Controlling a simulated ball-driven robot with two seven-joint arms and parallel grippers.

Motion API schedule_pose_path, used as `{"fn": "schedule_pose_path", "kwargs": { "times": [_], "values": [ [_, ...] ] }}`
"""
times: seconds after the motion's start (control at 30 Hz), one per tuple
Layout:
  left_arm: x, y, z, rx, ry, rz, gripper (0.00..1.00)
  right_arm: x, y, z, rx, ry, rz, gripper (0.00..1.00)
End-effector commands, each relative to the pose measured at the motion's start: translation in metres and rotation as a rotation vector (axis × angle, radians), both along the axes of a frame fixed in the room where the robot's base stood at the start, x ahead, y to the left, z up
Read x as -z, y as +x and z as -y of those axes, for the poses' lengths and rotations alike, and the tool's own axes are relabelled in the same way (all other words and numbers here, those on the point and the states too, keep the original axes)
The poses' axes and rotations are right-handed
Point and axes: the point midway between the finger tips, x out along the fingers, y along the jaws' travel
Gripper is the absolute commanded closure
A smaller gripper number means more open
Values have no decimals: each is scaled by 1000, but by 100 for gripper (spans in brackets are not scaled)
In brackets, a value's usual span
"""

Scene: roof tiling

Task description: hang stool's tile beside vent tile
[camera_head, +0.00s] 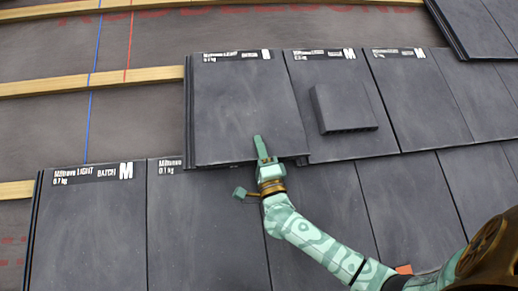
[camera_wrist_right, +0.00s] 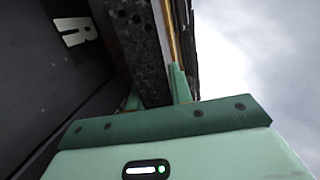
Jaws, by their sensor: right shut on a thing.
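A dark grey tile (camera_head: 235,100) with a white label strip and an M lies in the upper course, directly left of the vent tile (camera_head: 300,75), which carries a raised box-shaped vent (camera_head: 342,108). Its top edge is at the wooden batten's level. My right gripper (camera_head: 262,150) is shut on this tile's lower edge near its right corner. In the right wrist view the fingers (camera_wrist_right: 158,90) grip the tile's dark speckled edge (camera_wrist_right: 140,45). Whether the tile rests fully on the batten cannot be told. My left gripper is not in view.
Wooden battens (camera_head: 90,82) run across the bare brown underlay (camera_head: 140,120) at left, with a blue and a red line on it. A lower course of tiles (camera_head: 95,220) lies below. More tiles (camera_head: 470,95) continue to the right.

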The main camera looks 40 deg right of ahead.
Motion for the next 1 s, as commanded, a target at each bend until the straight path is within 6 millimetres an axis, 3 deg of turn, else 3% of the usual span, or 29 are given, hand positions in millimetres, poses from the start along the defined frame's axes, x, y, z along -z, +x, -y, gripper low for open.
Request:
{"fn": "schedule_pose_path", "kwargs": {
  "times": [0.5, 0.53, 0.6, 1.0],
  "values": [
    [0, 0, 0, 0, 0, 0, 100, -1, -3, -1, 1, -1, 7, 100],
    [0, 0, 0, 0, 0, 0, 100, -2, -2, -1, 1, -1, 7, 70],
    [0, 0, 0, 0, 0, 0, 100, -1, -2, -1, 0, -2, 7, 53],
    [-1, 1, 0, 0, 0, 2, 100, 4, -8, -4, 0, -1, -1, 53]
  ]
}}
